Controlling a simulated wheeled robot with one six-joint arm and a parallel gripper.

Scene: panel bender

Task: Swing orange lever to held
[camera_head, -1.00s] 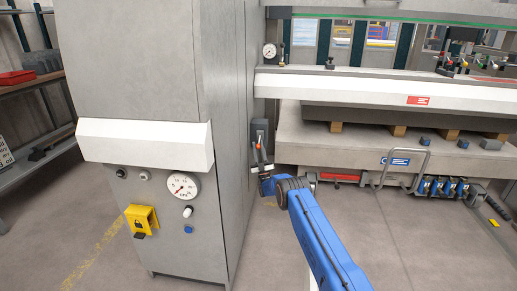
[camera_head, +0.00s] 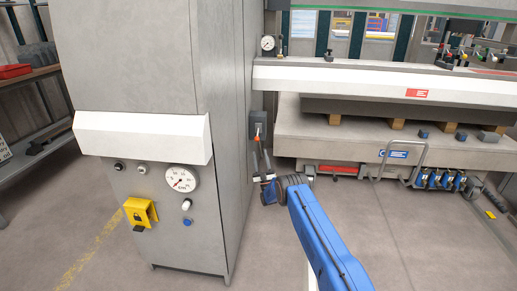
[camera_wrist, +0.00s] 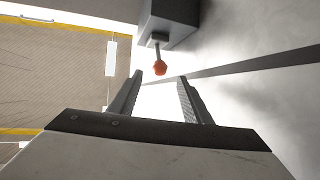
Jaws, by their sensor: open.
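The orange lever (camera_head: 257,134) is small and sits on a dark switch box (camera_head: 257,116) on the side of the grey cabinet, facing the gap beside the machine. In the wrist view its orange knob (camera_wrist: 159,69) ends a short grey stem from the box (camera_wrist: 172,18). My gripper (camera_wrist: 161,79) is open, with one finger on each side of the knob's line. The knob appears at or just beyond the fingertips; I see no contact. In the head view my gripper (camera_head: 262,158) is just below the lever, and its fingers partly cover that spot.
The tall grey cabinet (camera_head: 135,55) stands close on the left, with a gauge (camera_head: 181,179) and yellow lock bracket (camera_head: 140,212). The machine bed (camera_head: 350,135) with a metal handle (camera_head: 402,155) is on the right. The floor (camera_head: 400,245) in front is clear.

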